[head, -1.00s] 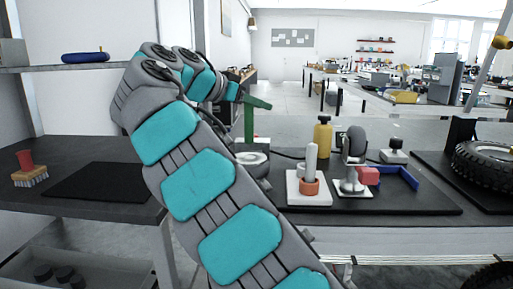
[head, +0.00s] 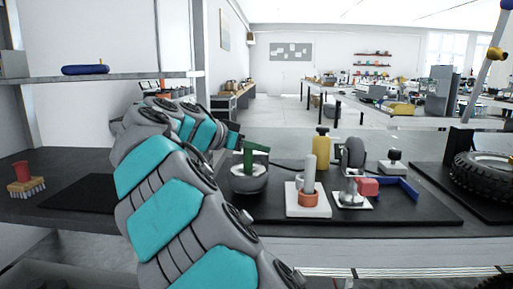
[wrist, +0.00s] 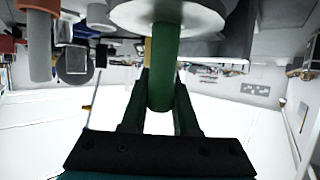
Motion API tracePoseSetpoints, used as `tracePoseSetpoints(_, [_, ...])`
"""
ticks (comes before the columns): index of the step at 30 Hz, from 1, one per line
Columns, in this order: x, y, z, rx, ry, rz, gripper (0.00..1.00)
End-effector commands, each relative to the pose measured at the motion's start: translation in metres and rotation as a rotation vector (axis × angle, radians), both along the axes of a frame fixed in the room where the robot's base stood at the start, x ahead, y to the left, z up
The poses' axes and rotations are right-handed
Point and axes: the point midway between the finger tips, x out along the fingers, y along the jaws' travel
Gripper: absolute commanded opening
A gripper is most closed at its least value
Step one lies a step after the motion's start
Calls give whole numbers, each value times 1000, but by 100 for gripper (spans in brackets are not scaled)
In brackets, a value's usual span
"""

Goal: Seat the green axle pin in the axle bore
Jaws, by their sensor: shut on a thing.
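The green axle pin (wrist: 162,60) is upright between the fingers of my gripper (wrist: 160,88), which is shut on it. In the head view my gripper (head: 257,148) is just above the round hub (head: 249,184) with the pale top ring, and a short green length of the pin (head: 248,160) shows below the fingers. In the wrist view the far end of the pin meets the pale round face of the hub (wrist: 202,20). The bore's mouth is hidden by the pin, and I cannot tell how deep the pin sits.
Right of the hub stand a white block with a grey post and an orange ring (head: 308,199), a yellow bottle (head: 321,148) and a grey fixture (head: 352,190) by a red block (head: 368,186).

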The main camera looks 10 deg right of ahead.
Motion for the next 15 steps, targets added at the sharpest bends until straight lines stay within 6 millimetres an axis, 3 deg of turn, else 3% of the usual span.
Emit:
tracePoseSetpoints(11, [0,0,-4,1,-1,1,0])
tracePoseSetpoints(12, [0,0,-4,1,-1,1,30])
tracePoseSetpoints(15, [0,0,-3,1,-1,1,42])
